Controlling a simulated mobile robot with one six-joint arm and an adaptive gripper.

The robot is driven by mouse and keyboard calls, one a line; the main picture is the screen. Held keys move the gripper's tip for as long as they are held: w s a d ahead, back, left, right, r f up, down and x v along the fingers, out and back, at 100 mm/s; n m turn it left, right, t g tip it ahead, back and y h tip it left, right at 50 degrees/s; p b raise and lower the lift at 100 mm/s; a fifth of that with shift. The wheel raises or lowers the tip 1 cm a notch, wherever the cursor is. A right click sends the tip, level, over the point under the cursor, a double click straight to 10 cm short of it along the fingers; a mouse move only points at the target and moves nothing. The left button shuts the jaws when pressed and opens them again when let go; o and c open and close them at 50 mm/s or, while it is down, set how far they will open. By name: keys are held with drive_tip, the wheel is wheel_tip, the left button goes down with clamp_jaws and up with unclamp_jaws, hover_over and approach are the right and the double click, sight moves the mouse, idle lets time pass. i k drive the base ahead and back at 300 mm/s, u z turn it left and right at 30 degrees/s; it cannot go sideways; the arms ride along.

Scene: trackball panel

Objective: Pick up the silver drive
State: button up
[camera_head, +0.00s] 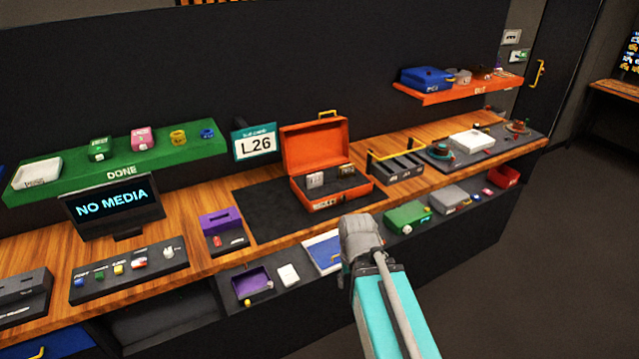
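An open orange case (322,203) stands on the wooden bench with its lid raised. Inside it, a small silver block (315,180) sits at the left of the dark insert, and a second greyish block (346,170) sits at the right. Either may be the silver drive; the labels are too small to read. My gripper (358,230) is at the end of my teal arm, in front of and right of the case in the picture. It appears apart from the blocks. Its fingers cannot be made out, so its opening is unclear.
A screen (112,207) reading "NO MEDIA" stands at the left. A dark rack with a yellow handle (398,149) is right of the case. A green shelf (190,148) and an orange shelf (440,97) hang above. A lower ledge holds several boxes, including a green one (408,216).

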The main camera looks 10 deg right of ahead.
sight(314, 181)
drive_tip(key=i, duration=0.85)
drive_tip(key=u, duration=0.05)
